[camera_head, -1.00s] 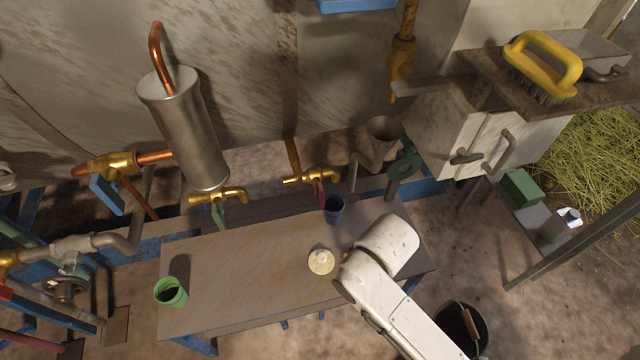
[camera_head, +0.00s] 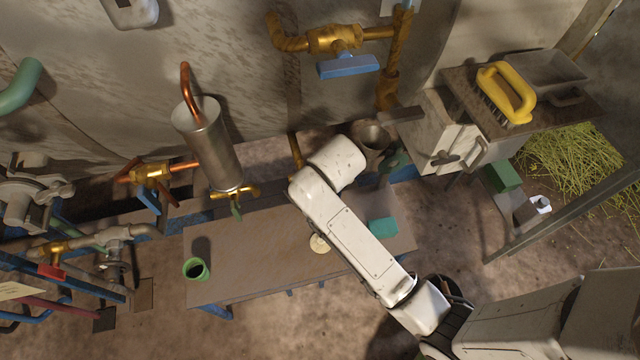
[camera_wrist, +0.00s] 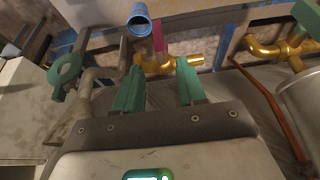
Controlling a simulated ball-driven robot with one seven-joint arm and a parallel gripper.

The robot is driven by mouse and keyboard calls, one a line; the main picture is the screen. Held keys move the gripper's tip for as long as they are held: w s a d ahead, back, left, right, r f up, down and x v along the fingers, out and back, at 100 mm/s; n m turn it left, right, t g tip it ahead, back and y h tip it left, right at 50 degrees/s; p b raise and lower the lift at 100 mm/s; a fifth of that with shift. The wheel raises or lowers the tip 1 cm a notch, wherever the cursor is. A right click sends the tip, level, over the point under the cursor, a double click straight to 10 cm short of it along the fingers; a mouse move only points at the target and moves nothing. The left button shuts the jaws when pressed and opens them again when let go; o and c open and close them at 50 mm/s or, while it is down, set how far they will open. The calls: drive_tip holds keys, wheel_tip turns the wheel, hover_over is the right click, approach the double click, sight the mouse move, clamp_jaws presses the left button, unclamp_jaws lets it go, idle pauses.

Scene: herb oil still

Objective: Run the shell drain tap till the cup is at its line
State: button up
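In the wrist view my gripper (camera_wrist: 155,85) is open, its two green fingers apart with nothing between the tips. Just beyond them is a brass tap (camera_wrist: 183,63) with a magenta-red lever (camera_wrist: 158,38). A blue cup (camera_wrist: 140,24) shows beside this lever; its contents and line cannot be made out. In the head view my arm hides the gripper, this tap and the blue cup. Another brass tap (camera_head: 246,191) with a green lever (camera_head: 236,209) is under the metal cylinder (camera_head: 213,150). I cannot tell which tap is the shell drain. A green cup (camera_head: 196,269) stands at the table's left end.
The table (camera_head: 235,245) also bears a pale round disc (camera_head: 319,243). A teal block (camera_head: 382,226) shows right of my arm. A funnel-like vessel (camera_head: 371,137) and green handwheel (camera_wrist: 66,72) are near the taps. Pipes and valves crowd the left; a cabinet with a yellow brush (camera_head: 507,92) stands right.

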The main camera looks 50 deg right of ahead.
drive_tip(key=b+x, duration=0.1)
drive_tip(key=x, duration=0.9)
drive_tip(key=shift+f+b, duration=0.1)
drive_tip(key=shift+b, duration=0.2)
drive_tip(key=shift+s, duration=0.1)
clamp_jaws()
